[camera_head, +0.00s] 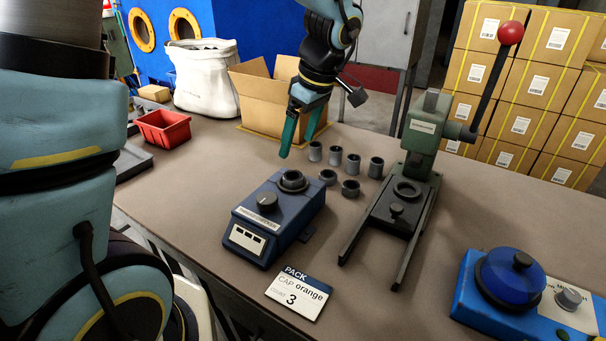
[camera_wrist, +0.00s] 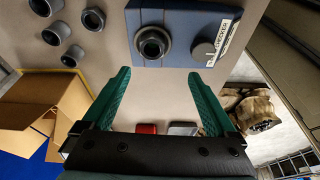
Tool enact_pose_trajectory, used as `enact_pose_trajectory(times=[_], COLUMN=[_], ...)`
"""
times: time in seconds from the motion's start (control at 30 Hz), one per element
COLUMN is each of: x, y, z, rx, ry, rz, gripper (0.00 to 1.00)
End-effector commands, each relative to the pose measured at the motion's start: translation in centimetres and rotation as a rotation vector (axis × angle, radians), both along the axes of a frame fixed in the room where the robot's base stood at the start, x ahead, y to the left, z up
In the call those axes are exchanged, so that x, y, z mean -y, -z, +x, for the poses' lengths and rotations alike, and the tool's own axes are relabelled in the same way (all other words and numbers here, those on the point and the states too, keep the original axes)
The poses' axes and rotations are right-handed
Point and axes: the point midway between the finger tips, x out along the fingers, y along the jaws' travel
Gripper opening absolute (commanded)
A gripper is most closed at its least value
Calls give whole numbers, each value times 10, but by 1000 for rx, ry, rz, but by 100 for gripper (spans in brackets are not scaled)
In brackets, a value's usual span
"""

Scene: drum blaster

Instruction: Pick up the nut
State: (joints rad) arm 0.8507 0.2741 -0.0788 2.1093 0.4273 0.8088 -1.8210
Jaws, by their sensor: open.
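Several small grey hollow pieces (camera_head: 353,166) stand on the table in the middle of the head view. I cannot tell for sure which piece is the nut. A dark ring-shaped piece (camera_head: 292,181) sits in the round seat on top of the blue tester box (camera_head: 262,222); it also shows in the wrist view (camera_wrist: 153,46). My gripper (camera_head: 299,142) is open and empty, its green fingers pointing down above and behind the blue box. In the wrist view the fingertips (camera_wrist: 160,76) are spread wide, with the ring-shaped piece beyond them. Other grey pieces (camera_wrist: 93,19) lie to its left there.
A green press (camera_head: 420,135) with a red-knobbed lever stands right of the grey pieces. An open cardboard box (camera_head: 265,100), white sack (camera_head: 205,80) and red bin (camera_head: 163,128) are at the back left.

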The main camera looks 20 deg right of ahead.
Motion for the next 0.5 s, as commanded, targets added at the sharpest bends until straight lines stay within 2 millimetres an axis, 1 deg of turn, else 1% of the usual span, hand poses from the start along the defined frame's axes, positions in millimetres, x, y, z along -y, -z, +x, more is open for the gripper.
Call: enact_pose_trajectory(times=[0.03,0.13,0.23,0.4,0.5], x=[8,16,16,11,10], y=[1,3,13,38,49], z=[-1,0,2,9,11], rx=[9,22,25,24,24], ry=[-4,-13,-16,-15,-15], rz=[-1,-2,0,-1,-3], gripper=[92,92,92,92,92])
